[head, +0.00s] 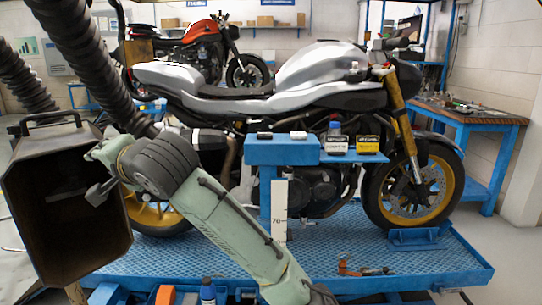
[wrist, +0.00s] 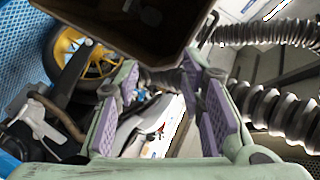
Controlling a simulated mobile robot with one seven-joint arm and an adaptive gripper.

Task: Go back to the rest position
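My gripper (wrist: 161,72) is open in the wrist view, with its purple-padded fingers apart and nothing between them. In the head view my gripper (head: 102,172) is at the left, right beside a dark box-shaped hood (head: 60,245) with an open front and a handle on top. I cannot tell whether they touch. The hood (wrist: 135,25) also fills the top of the wrist view, close beyond the fingers. My green arm reaches from the bottom middle up to the left, in front of the motorcycle's rear.
A silver motorcycle (head: 318,65) stands on a blue lift platform (head: 350,255). Ribbed black hoses (head: 92,60) hang at the left. A blue stand (head: 282,150) carries small boxes in front of the motorcycle. A blue workbench (head: 470,118) is at the right.

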